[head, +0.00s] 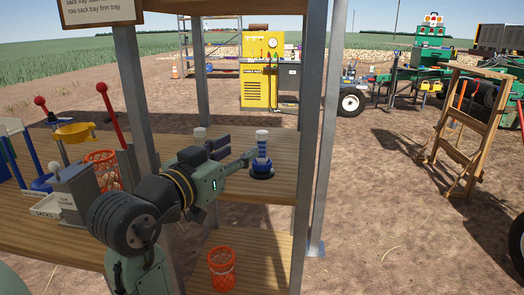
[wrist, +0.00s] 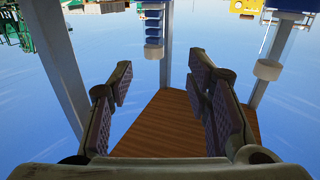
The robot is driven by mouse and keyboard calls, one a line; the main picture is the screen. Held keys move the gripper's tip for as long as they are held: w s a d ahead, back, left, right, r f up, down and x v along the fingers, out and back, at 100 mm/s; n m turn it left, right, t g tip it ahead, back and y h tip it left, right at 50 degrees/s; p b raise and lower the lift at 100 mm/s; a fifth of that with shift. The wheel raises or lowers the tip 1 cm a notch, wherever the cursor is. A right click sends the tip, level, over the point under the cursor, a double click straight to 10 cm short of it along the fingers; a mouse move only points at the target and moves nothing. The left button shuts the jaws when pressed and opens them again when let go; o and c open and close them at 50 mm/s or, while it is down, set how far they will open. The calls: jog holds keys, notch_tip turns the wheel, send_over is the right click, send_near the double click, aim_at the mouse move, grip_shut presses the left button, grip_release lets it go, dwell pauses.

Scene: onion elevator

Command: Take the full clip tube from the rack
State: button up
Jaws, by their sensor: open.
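A banded blue tube with a white cap (head: 262,135) stands upright in a dark blue base on the wooden shelf (head: 285,190). In the wrist view, where the scene appears upside down, this banded tube (wrist: 153,28) hangs from the top, ahead between my fingers. A second white cap (head: 199,132) shows to the left in the head view, its lower part hidden behind my arm. It also shows in the wrist view (wrist: 268,69), right of my fingers. My gripper (head: 237,150) is open and empty, close to the left of the banded tube in the head view; contact is not visible.
Metal posts (head: 312,130) flank the shelf. An orange basket (head: 221,268) sits on the lower shelf. Red-handled levers and a grey box (head: 76,190) stand to the left. A yellow cabinet (head: 261,70) and a wooden frame (head: 465,130) stand beyond, with bare soil between.

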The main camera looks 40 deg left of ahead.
aim_at(259, 138)
jog(key=w, duration=0.4)
jog(key=shift+a+p, duration=0.3)
jog(key=shift+p, duration=0.05)
jog(key=w+p, duration=0.1)
jog(key=w, duration=0.3)
jog(key=shift+w+r+p, duration=0.1)
jog(key=shift+w+p, duration=0.2)
jog(key=shift+p, duration=0.1)
jog(key=shift+w, duration=0.35)
grip_shut()
